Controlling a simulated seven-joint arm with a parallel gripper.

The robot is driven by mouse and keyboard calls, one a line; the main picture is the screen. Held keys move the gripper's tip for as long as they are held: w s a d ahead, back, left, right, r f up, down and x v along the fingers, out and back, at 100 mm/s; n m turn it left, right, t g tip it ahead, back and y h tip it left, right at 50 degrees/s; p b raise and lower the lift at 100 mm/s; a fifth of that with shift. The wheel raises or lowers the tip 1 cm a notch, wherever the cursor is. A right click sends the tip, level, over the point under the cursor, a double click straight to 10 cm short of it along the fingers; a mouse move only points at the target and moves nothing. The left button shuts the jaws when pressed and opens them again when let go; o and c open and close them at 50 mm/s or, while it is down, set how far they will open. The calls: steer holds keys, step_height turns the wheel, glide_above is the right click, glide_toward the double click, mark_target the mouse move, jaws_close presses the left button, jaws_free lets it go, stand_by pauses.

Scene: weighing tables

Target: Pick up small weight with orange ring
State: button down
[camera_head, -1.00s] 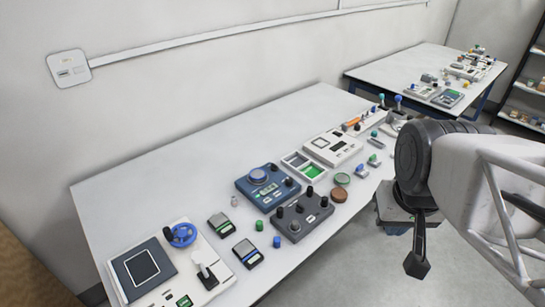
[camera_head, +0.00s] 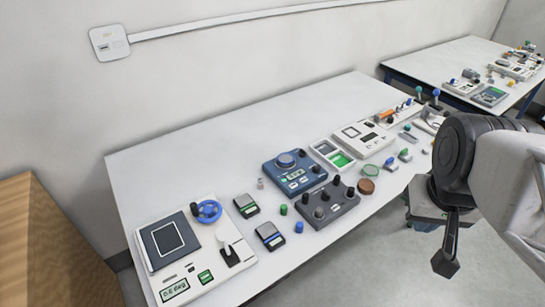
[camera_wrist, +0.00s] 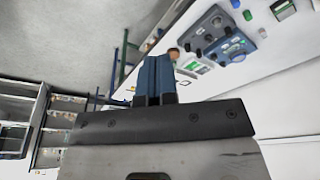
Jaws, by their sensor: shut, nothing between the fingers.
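No weight with a clearly visible orange ring can be made out. A small grey, weight-like piece (camera_head: 261,184) stands on the near table (camera_head: 205,160), left of the blue instrument; any ring on it is too small to tell. A small grey piece also shows in the wrist view (camera_wrist: 262,32). My gripper (camera_head: 446,264) hangs off the table's front edge at the right, well apart from these pieces. In the wrist view its blue fingers (camera_wrist: 154,75) are together and empty.
A blue instrument (camera_head: 295,172) and a dark knobbed box (camera_head: 327,206) stand mid-table. Small green (camera_head: 283,209) and blue (camera_head: 299,227) cylinders stand nearby. A brown disc (camera_head: 366,186) lies near the front edge. The table's back left is clear. A wooden box (camera_head: 60,250) stands at left.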

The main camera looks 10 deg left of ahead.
stand_by(0.3)
steer(key=c, duration=0.9)
jaws_free()
